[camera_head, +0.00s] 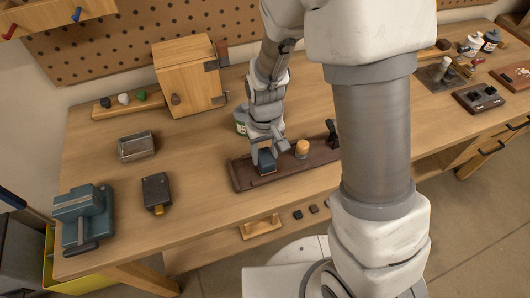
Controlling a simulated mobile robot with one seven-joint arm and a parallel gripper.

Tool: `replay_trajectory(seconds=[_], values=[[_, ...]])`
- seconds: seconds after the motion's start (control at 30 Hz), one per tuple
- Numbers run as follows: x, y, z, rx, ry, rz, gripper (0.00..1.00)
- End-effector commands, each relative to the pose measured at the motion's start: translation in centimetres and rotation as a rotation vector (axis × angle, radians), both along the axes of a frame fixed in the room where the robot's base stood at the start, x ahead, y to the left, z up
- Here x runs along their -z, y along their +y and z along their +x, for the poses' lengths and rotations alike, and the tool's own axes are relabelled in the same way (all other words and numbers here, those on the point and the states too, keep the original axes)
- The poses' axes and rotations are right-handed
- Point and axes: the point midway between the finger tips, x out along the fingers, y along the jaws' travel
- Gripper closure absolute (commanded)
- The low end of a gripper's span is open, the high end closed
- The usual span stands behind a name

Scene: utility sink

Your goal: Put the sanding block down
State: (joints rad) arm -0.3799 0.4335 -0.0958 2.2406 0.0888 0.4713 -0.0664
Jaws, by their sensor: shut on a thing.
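My gripper (266,152) points down over the left part of a long dark brown tray (242,181) on the wooden workbench. It is shut on a small dark blue block, which I take to be the sanding block (267,162). The fingers partly hide the block. The block is over the tray or on it; I cannot tell whether its underside touches. A tan knob-like piece (302,147) is on the tray just right of my gripper. My own arm covers the tray's right end.
A dark upright piece (332,132) stands near the tray's right part. A tin (241,119) is behind my gripper. A wooden cabinet (187,76), grey box (137,146), dark block-like tool (156,191) and blue vise (83,216) are left. Bench between the tray and dark tool is clear.

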Motion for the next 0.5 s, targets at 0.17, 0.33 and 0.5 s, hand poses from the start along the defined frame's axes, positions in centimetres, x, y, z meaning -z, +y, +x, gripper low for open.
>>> replay_trajectory(seconds=[0.17,0.33,0.5], values=[[0.19,-0.02,0.01,0.000,-0.001,0.000,1.00],[0.43,-0.02,0.01,0.000,-0.001,0.000,1.00],[0.53,-0.03,0.01,0.000,-0.001,0.000,0.32]])
